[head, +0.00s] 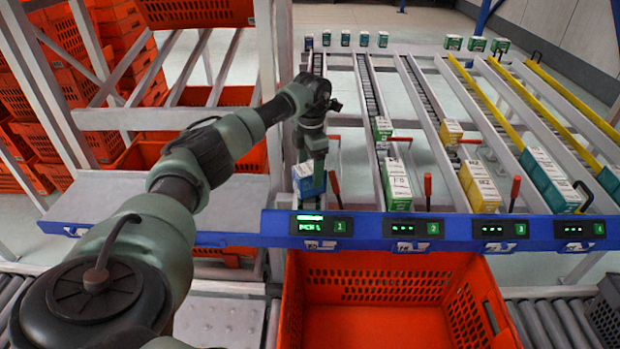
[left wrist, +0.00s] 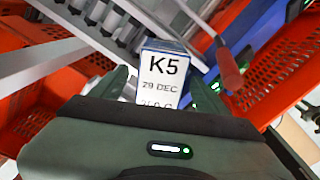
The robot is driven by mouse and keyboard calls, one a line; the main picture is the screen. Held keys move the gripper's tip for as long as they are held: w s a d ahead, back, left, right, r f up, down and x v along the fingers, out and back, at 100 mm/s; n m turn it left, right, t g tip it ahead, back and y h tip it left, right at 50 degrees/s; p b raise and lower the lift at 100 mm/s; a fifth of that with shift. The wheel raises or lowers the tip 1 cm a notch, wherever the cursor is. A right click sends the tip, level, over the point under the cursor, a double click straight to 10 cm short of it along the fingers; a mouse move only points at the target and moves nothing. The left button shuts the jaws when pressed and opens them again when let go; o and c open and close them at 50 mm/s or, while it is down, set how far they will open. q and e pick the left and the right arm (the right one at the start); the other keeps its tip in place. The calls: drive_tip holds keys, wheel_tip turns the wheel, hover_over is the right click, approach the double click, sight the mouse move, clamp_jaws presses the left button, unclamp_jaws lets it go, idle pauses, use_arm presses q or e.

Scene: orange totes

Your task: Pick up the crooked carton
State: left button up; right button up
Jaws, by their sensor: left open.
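A white and blue carton (head: 303,184) stands at the front end of the leftmost lane, behind the blue rail, and looks slightly turned. My left gripper (head: 313,168) points down over it, and the fingers hide part of the carton. In the left wrist view the carton's white face (left wrist: 161,76) reads K5, with a blue edge at the top. The open fingers of my left gripper (left wrist: 160,90) show on either side of it; contact cannot be told. My right gripper is not in view.
Cartons stand in the other lanes, including a white and green one (head: 397,186) and a yellow one (head: 480,187). Red levers (head: 335,188) rise beside the lanes. An empty orange tote (head: 380,325) sits below the blue rail (head: 365,230).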

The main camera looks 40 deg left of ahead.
use_arm(q)
clamp_jaws()
drive_tip(key=shift+r, duration=0.1)
idle(0.3)
